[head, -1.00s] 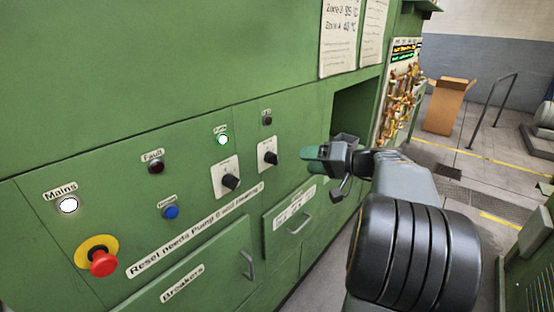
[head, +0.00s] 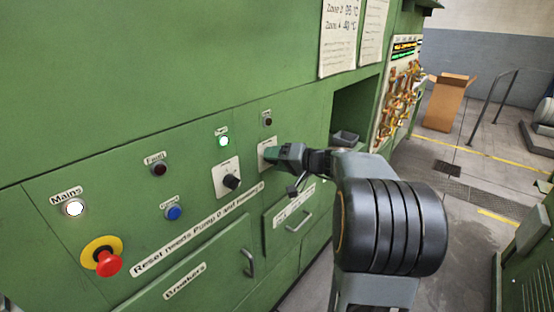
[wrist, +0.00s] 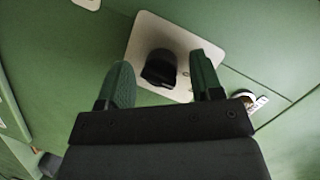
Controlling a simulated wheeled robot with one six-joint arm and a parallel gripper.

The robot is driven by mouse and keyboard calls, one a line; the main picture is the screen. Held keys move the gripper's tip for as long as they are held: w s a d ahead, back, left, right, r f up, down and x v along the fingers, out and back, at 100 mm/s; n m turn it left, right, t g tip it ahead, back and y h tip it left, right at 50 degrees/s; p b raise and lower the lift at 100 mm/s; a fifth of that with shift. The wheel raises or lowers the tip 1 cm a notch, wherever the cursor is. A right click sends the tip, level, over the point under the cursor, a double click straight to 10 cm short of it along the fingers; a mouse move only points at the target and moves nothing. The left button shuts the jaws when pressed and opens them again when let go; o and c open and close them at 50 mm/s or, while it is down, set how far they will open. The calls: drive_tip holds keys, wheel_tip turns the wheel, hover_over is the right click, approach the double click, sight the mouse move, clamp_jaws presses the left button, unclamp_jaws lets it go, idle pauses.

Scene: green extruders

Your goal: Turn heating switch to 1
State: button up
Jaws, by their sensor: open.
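The right-hand rotary switch has a white plate (head: 264,146) on the green panel; I take it as the heating switch, though its label is too small to read. In the head view my gripper (head: 272,154) is in front of this plate and hides its knob. In the wrist view the black knob (wrist: 158,70) shows on its white plate (wrist: 182,42). My gripper (wrist: 163,62) is open, with one green finger on each side of the knob. Gaps show between the fingers and the knob, and I cannot tell how deep the fingers reach.
Left of my gripper is a second rotary switch (head: 232,182). A lit green lamp (head: 223,142) is above it and a dark lamp (head: 267,122) is above the right-hand switch. A red emergency button (head: 108,264) and a blue button (head: 174,213) are further left. Drawer handles (head: 299,222) stick out below.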

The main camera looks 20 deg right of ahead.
drive_tip(key=c, duration=0.9)
drive_tip(key=shift+f+m+y+b, duration=0.15)
drive_tip(key=shift+m+y+b, duration=0.25)
drive_tip(key=shift+m+b, duration=0.5)
drive_tip(key=m+y+b, duration=0.1)
drive_tip(key=m, duration=0.2)
drive_tip(key=shift+t+b, duration=0.3)
drive_tip(key=shift+b, duration=0.05)
drive_tip(key=m+t+y, duration=0.1)
drive_tip(key=m, duration=0.4)
drive_tip(key=shift+b, duration=0.4)
drive_tip(key=shift+m, duration=0.6)
